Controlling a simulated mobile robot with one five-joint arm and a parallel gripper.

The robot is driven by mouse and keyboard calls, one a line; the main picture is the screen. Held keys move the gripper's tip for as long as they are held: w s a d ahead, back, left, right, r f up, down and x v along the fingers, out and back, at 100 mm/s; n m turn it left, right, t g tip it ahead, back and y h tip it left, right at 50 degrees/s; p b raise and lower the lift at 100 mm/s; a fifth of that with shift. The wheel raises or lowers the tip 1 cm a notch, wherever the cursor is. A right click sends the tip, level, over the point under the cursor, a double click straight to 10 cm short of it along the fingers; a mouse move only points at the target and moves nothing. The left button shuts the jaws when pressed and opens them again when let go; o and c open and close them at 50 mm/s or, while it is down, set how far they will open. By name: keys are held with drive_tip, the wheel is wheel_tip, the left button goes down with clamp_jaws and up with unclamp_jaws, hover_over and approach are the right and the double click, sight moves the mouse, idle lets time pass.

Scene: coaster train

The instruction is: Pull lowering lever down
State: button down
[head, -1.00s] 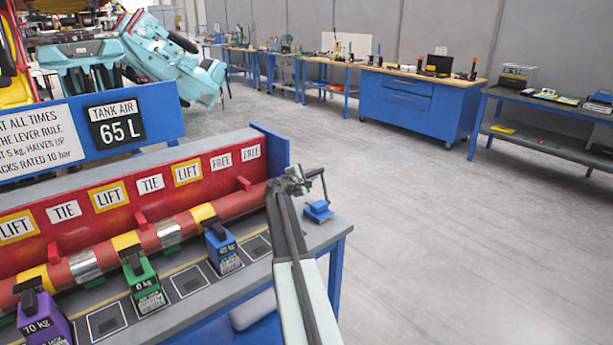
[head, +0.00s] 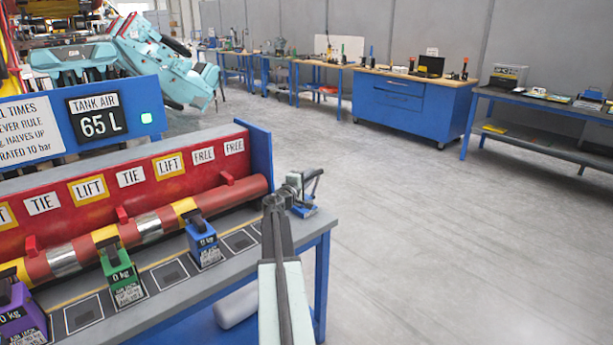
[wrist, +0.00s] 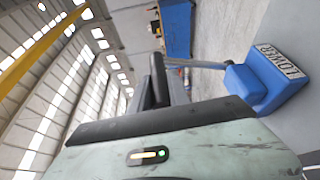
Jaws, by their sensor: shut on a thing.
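The lowering lever has a blue base (head: 303,211) at the right end of the bench, with a thin arm rising from it. In the wrist view its blue block (wrist: 262,88) carries a white LOWER label, and a grey-blue bar (wrist: 204,65) runs left from it towards my fingers. My gripper (head: 297,183) is at this lever in the head view, shut on it. The wrist view shows my dark fingers (wrist: 157,85); the grip point itself is mostly hidden.
A red pipe (head: 240,193) lies along the bench, before a red board with LIFT, TIE and FREE labels. Blue (head: 203,243), green (head: 122,277) and purple (head: 20,315) jacks stand in front, reading 0 kg where legible. The TANK AIR sign (head: 94,117) reads 65 L. Open floor lies right.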

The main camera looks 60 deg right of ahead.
drive_tip(key=shift+s+a+f, duration=0.25)
drive_tip(key=shift+s, duration=0.45)
drive_tip(key=shift+s+d, duration=0.1)
drive_tip(key=shift+s, duration=0.05)
drive_tip(key=c, duration=1.3)
unclamp_jaws()
drive_tip(key=shift+s+d+f, duration=0.1)
drive_tip(key=shift+d, duration=0.05)
drive_tip(key=shift+o, duration=0.2)
drive_tip(key=a, duration=0.8)
